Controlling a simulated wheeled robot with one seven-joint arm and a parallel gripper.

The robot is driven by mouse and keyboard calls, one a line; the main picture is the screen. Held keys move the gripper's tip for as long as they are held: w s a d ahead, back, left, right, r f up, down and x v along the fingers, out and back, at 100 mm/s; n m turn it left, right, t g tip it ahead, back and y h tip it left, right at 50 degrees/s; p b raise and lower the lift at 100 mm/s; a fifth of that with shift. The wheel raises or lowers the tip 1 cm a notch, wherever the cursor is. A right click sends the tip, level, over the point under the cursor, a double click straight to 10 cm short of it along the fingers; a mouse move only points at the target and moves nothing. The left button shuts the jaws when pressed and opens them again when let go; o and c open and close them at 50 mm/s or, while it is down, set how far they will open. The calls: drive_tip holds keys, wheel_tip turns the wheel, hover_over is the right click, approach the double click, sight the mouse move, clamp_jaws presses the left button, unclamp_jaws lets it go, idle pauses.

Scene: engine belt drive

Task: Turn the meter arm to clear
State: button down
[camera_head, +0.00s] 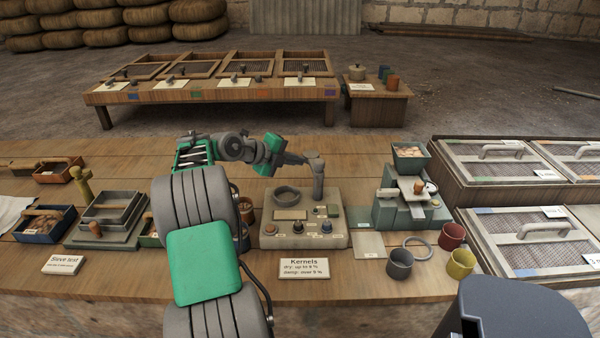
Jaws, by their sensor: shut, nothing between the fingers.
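The meter (271,236) is a beige box on the wooden table, with a round dark ring, a small pale display panel and several knobs on top. A grey upright post with a rounded head (318,182) stands at its back right; it looks like the meter arm. My gripper (304,160) reaches in from the left with its fingers shut, at the height of the post's head. It is very close to the head; I cannot tell whether they touch. My arm covers the table left of the meter.
A "Kernels" card (303,268) lies in front of the meter. A grey-green machine with a hopper (411,160) stands to its right, with grey, red and yellow cups (461,264) nearby. Mesh-topped crates (530,242) fill the right. A sieve stack (106,217) stands left.

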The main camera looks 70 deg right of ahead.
drive_tip(key=shift+s+d+b, duration=0.4)
drive_tip(key=shift+d+b, duration=0.3)
drive_tip(key=shift+b, duration=0.4)
